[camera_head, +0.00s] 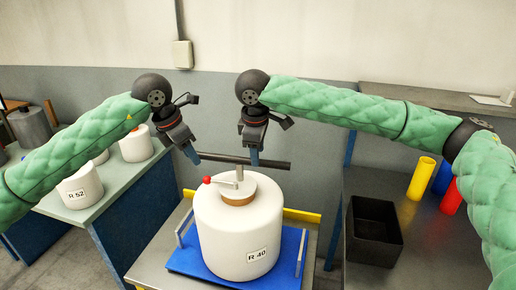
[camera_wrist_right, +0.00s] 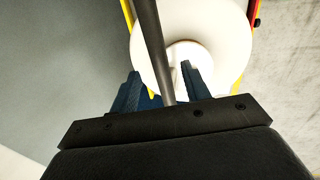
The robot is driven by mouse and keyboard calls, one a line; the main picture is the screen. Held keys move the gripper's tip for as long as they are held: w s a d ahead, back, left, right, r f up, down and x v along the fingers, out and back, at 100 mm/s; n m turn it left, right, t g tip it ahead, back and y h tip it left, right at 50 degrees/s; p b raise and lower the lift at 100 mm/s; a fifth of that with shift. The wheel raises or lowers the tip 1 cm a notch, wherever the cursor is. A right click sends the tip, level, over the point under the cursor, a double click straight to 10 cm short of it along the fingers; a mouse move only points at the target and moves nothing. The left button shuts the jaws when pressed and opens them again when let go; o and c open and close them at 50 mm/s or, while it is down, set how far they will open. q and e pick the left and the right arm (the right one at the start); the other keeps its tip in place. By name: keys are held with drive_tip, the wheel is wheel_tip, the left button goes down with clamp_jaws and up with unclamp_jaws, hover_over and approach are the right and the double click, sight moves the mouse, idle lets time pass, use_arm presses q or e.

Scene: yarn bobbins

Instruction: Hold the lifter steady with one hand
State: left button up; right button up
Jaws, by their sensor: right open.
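The lifter is a dark grey crossbar (camera_head: 270,163) on a short stem with a red-knobbed lever (camera_head: 207,180). Its stem stands upright in the brown core of the white bobbin R 40 (camera_head: 225,232). My right gripper (camera_head: 254,158) is at the crossbar, right of the stem. In the right wrist view, its blue fingers (camera_wrist_right: 158,88) are apart, with the crossbar (camera_wrist_right: 152,40) running between them. My left gripper (camera_head: 192,155) is beside the crossbar's left end; whether its fingers touch or close on the bar is hidden.
Bobbin R 40 sits on a blue tray (camera_head: 290,262) with metal side handles. More bobbins, one marked R 52 (camera_head: 80,188), stand on the left table. On the right are a black bin (camera_head: 373,225) and yellow, blue and red tubes (camera_head: 421,178).

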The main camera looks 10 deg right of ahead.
drive_tip(key=shift+w+d+f, duration=0.1)
drive_tip(key=shift+w+f, duration=0.1)
drive_tip(key=shift+f, duration=0.9)
drive_tip(key=shift+w+d+f, duration=0.1)
drive_tip(key=shift+w+f, duration=0.15)
drive_tip(key=shift+f, duration=0.85)
drive_tip(key=shift+w+d+f, duration=0.1)
drive_tip(key=shift+w+f, duration=0.1)
drive_tip(key=shift+f, duration=0.9)
drive_tip(key=shift+c, duration=0.5)
